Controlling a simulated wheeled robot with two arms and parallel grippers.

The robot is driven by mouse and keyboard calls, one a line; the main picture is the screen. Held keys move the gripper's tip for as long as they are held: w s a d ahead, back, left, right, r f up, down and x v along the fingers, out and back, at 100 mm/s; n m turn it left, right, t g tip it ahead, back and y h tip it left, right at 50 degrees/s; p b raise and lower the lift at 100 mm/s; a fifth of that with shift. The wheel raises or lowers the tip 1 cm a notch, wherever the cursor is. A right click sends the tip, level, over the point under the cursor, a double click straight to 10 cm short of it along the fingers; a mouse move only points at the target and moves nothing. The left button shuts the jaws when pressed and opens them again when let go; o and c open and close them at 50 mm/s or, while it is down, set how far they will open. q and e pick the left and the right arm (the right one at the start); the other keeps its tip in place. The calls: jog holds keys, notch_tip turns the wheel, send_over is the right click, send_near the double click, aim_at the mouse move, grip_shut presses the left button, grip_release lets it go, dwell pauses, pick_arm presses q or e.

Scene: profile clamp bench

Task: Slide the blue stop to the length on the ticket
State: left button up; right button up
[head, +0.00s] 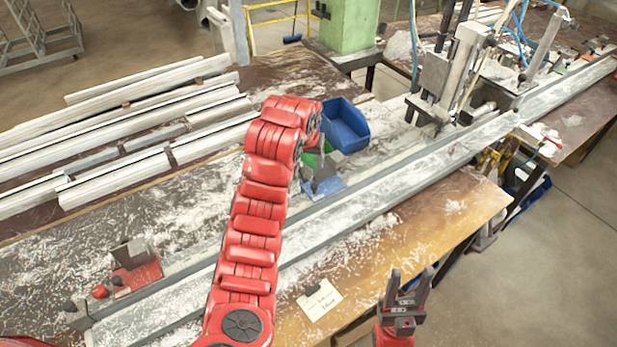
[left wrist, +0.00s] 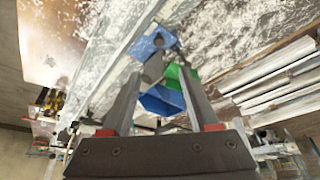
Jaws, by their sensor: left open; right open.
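The blue stop (head: 329,187) sits on the long grey rail (head: 375,203), partly hidden by my left gripper (head: 313,178). In the left wrist view the blue stop (left wrist: 146,47) shows just beyond the tips of my left gripper (left wrist: 164,66). That gripper is open and points down at the stop; I cannot tell whether it touches it. The ticket (head: 320,299) is a pale card on the front of the bench, its writing too small to read. My right gripper (head: 406,288) is open and empty, pointing up at the bench's front edge.
A blue bin (head: 345,126) and a partly hidden green bin (head: 312,160) stand behind the rail. Pale profiles (head: 120,125) lie at the back left. A red clamp block (head: 137,277) is at the rail's left end. A machine (head: 460,65) stands over the rail's right part.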

pick_arm(q)
jog(key=b, duration=0.5)
send_near(314, 185)
jog(key=p+x, duration=0.2)
jog(key=x, duration=0.4)
jog(key=shift+w+f+p, duration=0.1)
jog(key=shift+f+p, duration=0.1)
jog(key=shift+p, duration=0.15)
jog(key=shift+p+x, duration=0.3)
jog(key=shift+x, duration=0.65)
jog(key=shift+f, duration=0.1)
grip_shut()
